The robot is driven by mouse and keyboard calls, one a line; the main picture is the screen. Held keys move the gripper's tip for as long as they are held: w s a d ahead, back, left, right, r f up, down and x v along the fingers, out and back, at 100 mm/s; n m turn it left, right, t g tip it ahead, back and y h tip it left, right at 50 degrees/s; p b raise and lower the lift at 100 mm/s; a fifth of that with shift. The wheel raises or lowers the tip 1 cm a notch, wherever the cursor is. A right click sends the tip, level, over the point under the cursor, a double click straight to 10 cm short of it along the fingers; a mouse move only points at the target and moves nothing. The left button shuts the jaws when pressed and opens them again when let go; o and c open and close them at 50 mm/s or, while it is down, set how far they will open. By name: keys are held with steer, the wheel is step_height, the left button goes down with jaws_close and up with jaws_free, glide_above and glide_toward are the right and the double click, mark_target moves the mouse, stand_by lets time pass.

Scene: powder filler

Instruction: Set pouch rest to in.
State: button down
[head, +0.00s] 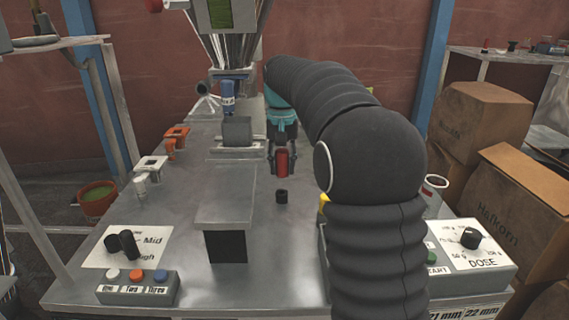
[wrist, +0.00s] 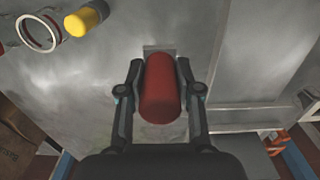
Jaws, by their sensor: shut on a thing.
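My gripper (head: 282,160) is shut on a red cylinder (head: 282,163), over the right-middle of the metal table. In the wrist view the red cylinder (wrist: 160,88) lies between the two fingers of my gripper (wrist: 158,92). A raised grey flat-topped stand (head: 225,195) with a dark front opening is to the left. No part is visibly labelled pouch rest, and I cannot tell whether the red cylinder belongs to it.
A control box with a DOSE dial (head: 471,238) is at front right. A three-button box (head: 136,288) and a black selector (head: 123,244) are at front left. A grey block (head: 237,131) stands under the filler. A yellow cylinder (wrist: 86,20) is beside a white ring (wrist: 40,33).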

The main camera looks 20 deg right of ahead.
steer(key=shift+w+r, duration=0.1)
steer(key=shift+w, duration=0.1)
steer(key=c, duration=0.8)
jaws_free()
steer(key=shift+d, duration=0.1)
step_height(320, 180, up, 12)
steer(key=shift+f, duration=0.1)
steer(key=shift+s, duration=0.1)
